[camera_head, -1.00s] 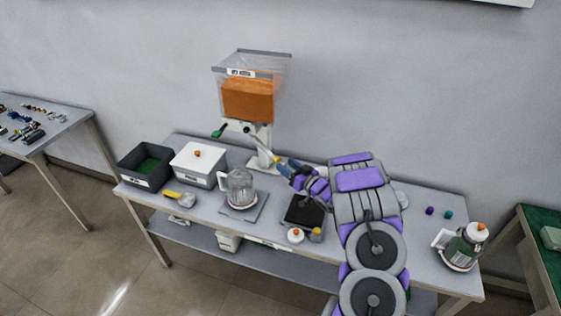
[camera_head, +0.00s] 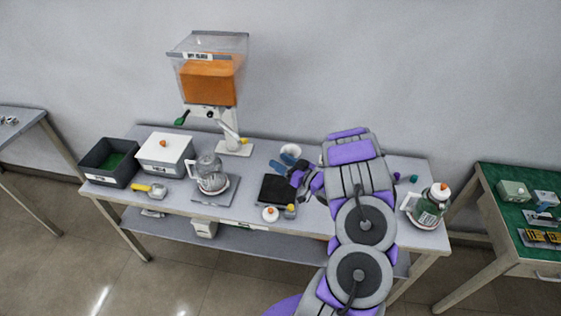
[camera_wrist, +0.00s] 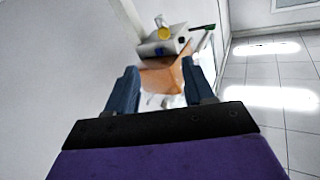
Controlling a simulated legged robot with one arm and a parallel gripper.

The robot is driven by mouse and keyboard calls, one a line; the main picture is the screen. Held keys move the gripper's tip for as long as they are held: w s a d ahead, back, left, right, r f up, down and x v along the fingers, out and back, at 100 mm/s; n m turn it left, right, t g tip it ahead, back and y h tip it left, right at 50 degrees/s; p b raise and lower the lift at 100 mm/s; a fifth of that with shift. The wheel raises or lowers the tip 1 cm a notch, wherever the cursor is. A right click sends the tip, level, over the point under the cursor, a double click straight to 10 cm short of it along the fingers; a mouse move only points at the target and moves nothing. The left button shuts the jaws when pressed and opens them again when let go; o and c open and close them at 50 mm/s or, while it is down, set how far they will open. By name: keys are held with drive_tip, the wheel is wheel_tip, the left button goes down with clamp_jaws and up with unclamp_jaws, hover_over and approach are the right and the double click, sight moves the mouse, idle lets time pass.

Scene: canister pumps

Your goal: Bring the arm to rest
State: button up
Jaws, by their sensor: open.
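My gripper (camera_head: 284,165) is open and empty, above the back middle of the table (camera_head: 236,228). In the wrist view my gripper (camera_wrist: 158,85) shows two blue fingers spread apart, with nothing between them up close. Beyond the fingers the orange-filled dispenser (camera_wrist: 165,75) shows, seen at a tilt. My purple and grey arm reaches up over the right half of the table. Part of the table behind the arm is hidden.
The clear dispenser with orange contents (camera_head: 208,82) stands at the back. A dark bin (camera_head: 98,175), a white box (camera_head: 152,152), a glass canister (camera_head: 211,177), a black pad (camera_head: 274,190) and a white cup (camera_head: 290,151) are on the table. A green-filled canister (camera_head: 430,208) stands at the right end.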

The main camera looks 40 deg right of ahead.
idle(0.3)
drive_tip(key=w+d+r+g+h, duration=0.3)
drive_tip(key=w+r+g+h, duration=0.1)
drive_tip(key=r+g+h, duration=0.25)
drive_tip(key=s+a+r+m+g+h+b, duration=0.1)
drive_tip(key=s+a+r+g+h, duration=0.1)
drive_tip(key=s+a+r+g, duration=0.45)
drive_tip(key=s+a+r+n+g+y, duration=0.1)
drive_tip(key=s+a+g+y, duration=0.2)
drive_tip(key=s+a, duration=1.1)
drive_tip(key=s+a+r+n+g+y, duration=0.1)
drive_tip(key=s+a+r+g+y, duration=0.1)
drive_tip(key=s+a, duration=1.2)
drive_tip(key=a+g+y, duration=0.1)
drive_tip(key=a+y, duration=0.1)
drive_tip(key=a, duration=0.5)
drive_tip(key=shift+g+b, duration=0.4)
